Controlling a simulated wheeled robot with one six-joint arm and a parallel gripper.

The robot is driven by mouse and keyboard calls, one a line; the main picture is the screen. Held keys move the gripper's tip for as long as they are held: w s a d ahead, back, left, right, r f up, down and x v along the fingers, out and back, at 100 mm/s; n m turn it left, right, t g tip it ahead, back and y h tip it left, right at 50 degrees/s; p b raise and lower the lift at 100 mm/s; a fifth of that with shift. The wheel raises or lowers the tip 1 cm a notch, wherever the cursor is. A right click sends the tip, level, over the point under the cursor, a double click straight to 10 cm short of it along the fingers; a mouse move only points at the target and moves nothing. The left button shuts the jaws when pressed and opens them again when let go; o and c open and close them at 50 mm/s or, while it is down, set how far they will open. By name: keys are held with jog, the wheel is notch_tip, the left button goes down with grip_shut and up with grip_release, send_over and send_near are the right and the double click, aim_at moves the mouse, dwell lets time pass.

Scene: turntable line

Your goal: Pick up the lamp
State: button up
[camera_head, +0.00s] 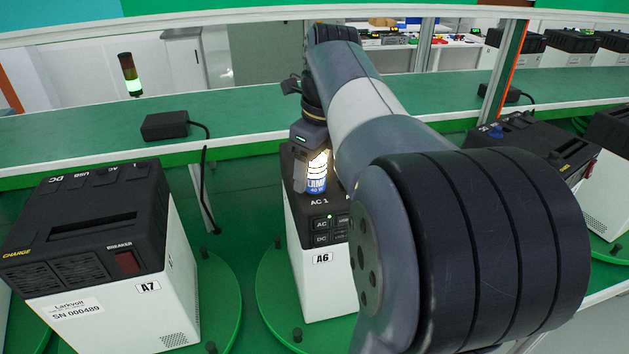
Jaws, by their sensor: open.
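The lamp (317,184) is a small glowing cylinder with a blue base marked LAMP. It stands upright at the top of the white and black power unit marked A6 (322,275). My gripper (312,168) is open and comes down over the lamp from above. A grey finger shows at the lamp's left side. The other finger is hidden, and I cannot tell whether either finger touches the lamp. My arm covers the right part of unit A6.
Unit A7 (105,255) stands at the left on a green round turntable plate (222,300). Another unit (535,150) stands at the right. A green shelf (230,108) behind holds a black adapter (165,125) with a cable and a lit signal tower (131,75).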

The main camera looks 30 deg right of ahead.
jog(key=shift+c, duration=0.3)
jog(key=c, duration=1.2)
jog(key=shift+r+p, duration=0.4)
jog(key=shift+r, duration=4.65)
